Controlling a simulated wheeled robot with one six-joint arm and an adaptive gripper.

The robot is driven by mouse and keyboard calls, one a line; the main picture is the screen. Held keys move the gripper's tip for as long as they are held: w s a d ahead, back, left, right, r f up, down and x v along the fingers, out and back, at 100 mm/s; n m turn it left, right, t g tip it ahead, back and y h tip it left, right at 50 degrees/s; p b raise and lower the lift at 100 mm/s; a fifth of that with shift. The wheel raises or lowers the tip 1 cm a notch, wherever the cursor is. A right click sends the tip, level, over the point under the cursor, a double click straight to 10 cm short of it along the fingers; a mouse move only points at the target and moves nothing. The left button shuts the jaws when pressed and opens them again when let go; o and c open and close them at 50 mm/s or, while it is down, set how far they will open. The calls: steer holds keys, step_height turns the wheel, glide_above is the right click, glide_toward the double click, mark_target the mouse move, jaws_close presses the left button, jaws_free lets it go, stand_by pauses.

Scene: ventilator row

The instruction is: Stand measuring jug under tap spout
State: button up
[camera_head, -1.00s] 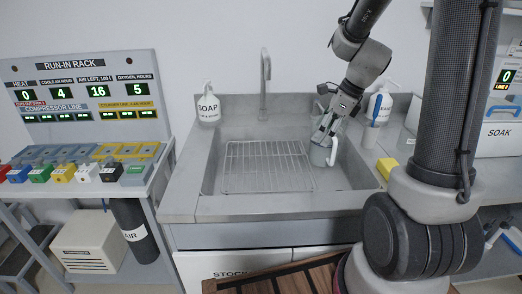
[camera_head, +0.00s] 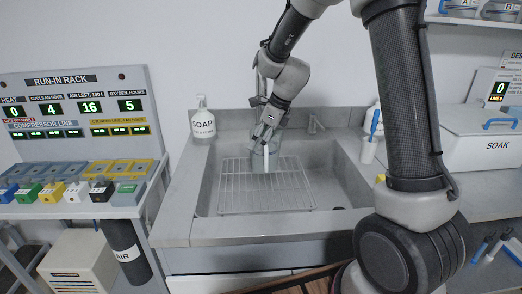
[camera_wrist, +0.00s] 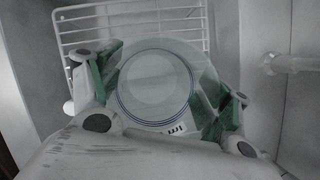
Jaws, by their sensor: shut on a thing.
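The measuring jug (camera_head: 258,163) is a pale see-through vessel at the back of the sink, over the rear of the wire rack (camera_head: 240,192). My gripper (camera_head: 265,150) is shut on it. In the wrist view the jug's round mouth (camera_wrist: 155,85) with blue rings lies between the green finger pads. Whether its base touches the rack cannot be told. The tap (camera_head: 258,82) rises behind the sink, mostly hidden by my arm; its spout over the jug cannot be made out. A pale tube (camera_wrist: 295,63) shows right in the wrist view.
The steel sink (camera_head: 335,180) has free floor right of the rack. A soap bottle (camera_head: 202,125) stands on the back left rim. A white cup with a blue brush (camera_head: 368,150) stands right. A SOAK box (camera_head: 485,140) sits farther right.

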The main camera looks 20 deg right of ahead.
steer(key=shift+a+f, duration=0.1)
steer(key=shift+f, duration=1.65)
steer(key=shift+f, duration=0.15)
steer(key=o, duration=1.2)
steer(key=shift+o, duration=0.2)
